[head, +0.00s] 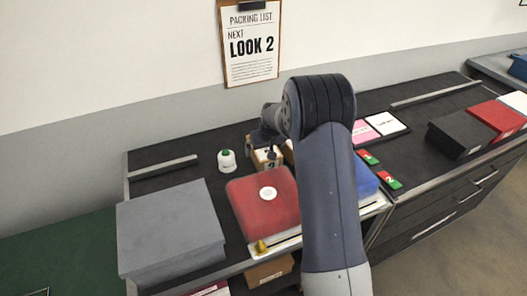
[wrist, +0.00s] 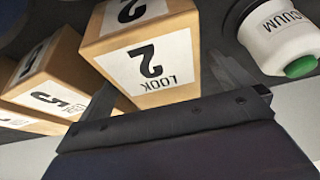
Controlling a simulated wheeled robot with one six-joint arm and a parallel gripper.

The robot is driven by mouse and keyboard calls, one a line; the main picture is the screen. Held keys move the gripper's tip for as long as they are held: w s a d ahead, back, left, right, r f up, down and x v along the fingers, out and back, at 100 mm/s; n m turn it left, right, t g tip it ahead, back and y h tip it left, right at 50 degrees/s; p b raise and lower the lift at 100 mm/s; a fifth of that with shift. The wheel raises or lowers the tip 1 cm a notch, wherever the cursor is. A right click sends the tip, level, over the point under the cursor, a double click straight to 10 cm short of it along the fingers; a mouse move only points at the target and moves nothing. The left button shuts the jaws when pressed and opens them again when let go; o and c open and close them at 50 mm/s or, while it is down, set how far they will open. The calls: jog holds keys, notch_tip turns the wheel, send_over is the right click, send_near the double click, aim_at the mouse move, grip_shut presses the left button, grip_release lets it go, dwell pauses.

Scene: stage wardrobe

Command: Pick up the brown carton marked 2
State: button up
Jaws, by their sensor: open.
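In the head view the carton (head: 262,158) is small and partly hidden by my arm. My gripper (wrist: 165,88) is open and empty, with one dark finger to each side of the carton's near face. In the head view my gripper (head: 266,142) is just over the carton. I cannot tell whether the fingers touch it.
Brown cartons, one marked 5 (wrist: 60,70), stand close at left in the wrist view. A white vacuum canister (wrist: 275,35) with a green cap stands at right. A red box (head: 250,205) and a grey box (head: 165,220) lie nearer in the head view. A packing-list clipboard (head: 250,70) hangs behind.

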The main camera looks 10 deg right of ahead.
jog(key=shift+p+x, duration=0.35)
jog(key=shift+x, duration=1.3)
jog(key=shift+w+r, duration=0.1)
jog(key=shift+r, duration=0.05)
jog(key=c, duration=1.2)
